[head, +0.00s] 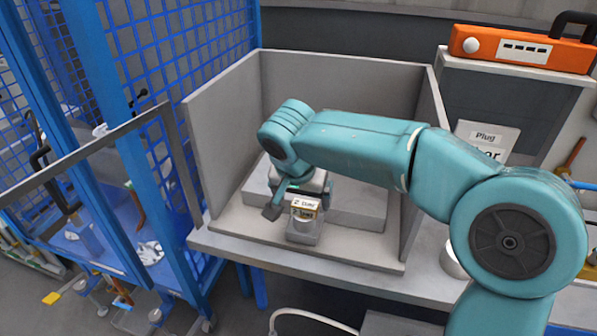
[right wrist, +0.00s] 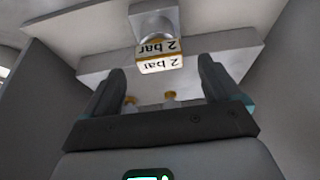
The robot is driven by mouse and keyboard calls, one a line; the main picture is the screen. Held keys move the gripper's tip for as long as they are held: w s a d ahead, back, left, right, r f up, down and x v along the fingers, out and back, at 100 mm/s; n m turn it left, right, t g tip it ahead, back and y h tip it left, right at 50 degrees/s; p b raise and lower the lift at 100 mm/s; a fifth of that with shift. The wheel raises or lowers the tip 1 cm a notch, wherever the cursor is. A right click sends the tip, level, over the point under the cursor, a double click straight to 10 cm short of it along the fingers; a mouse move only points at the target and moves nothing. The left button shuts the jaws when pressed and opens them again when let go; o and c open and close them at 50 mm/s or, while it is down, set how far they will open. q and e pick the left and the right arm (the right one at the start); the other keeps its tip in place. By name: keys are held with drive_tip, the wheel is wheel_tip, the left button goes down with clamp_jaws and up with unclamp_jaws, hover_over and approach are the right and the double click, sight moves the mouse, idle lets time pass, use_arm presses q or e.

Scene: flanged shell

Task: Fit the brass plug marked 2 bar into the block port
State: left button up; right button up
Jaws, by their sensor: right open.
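The brass plug (head: 305,208) carries a white label reading 2 bar. It sits on a small grey stand (head: 303,235) at the front of a grey walled bay. The plug also shows in the right wrist view (right wrist: 160,57). My right gripper (right wrist: 161,80) is open, with the plug just beyond its fingertips and roughly between them; I cannot tell whether they touch it. A grey block (head: 355,205) lies behind the stand, partly hidden by my right arm. Two small brass-coloured pieces (right wrist: 169,97) show between the fingers in the wrist view. No port can be made out clearly. My left gripper is not in view.
Grey walls (head: 222,125) enclose the bay at left, back and right (head: 432,130). A blue mesh cage (head: 175,60) stands at left. A partly hidden sign reading Plug (head: 487,136) and an orange case (head: 522,48) are at right. Bare bay floor (head: 240,222) lies left of the stand.

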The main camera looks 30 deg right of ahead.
drive_tip(key=p+v, duration=0.1)
drive_tip(key=v, duration=1.2)
drive_tip(key=shift+s+r+p, duration=0.15)
drive_tip(key=shift+r+p, duration=0.05)
drive_tip(key=shift+p, duration=0.2)
